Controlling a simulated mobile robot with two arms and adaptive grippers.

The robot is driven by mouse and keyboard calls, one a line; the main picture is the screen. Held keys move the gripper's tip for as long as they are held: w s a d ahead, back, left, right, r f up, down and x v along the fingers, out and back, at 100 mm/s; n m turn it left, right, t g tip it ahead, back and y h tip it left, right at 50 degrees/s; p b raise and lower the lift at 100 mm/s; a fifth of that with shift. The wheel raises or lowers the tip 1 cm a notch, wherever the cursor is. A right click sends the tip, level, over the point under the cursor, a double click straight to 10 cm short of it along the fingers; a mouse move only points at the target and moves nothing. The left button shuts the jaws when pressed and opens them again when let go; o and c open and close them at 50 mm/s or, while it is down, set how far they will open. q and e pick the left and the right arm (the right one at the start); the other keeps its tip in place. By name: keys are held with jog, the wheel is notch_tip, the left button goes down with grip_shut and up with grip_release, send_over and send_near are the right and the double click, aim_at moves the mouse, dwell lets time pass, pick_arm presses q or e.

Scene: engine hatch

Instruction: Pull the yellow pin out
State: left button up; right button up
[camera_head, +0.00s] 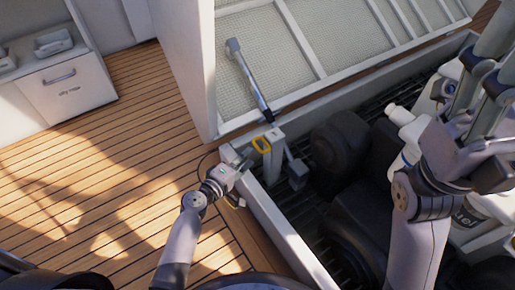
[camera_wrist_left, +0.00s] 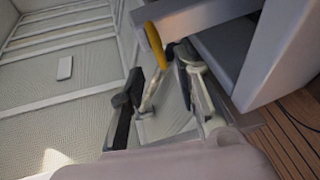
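The yellow pin (camera_head: 261,144) shows as a small yellow loop at the grey bracket (camera_head: 273,155) on the hatch's near edge. In the left wrist view the yellow pin (camera_wrist_left: 155,45) lies just beyond the fingertips, near the top centre. My left gripper (camera_head: 243,165) is just left of and below the pin. In the left wrist view my left gripper (camera_wrist_left: 160,72) has its dark fingers apart, and I see no firm hold on the pin.
A grey strut (camera_head: 250,80) runs from the bracket area up to the raised hatch lid (camera_head: 290,50). The open engine bay (camera_head: 335,150) with dark engine parts lies to the right. Wooden deck (camera_head: 100,190) is clear at the left. A white cabinet (camera_head: 70,90) stands at the far left.

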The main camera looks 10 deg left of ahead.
aim_at(257, 145)
pick_arm(q)
jog(key=b+x, duration=0.1)
jog(key=x, duration=0.6)
jog(key=shift+w+b, duration=0.15)
jog(key=shift+b, duration=0.25)
jog(key=shift+c, duration=0.4)
grip_shut()
jog(key=shift+f, duration=0.2)
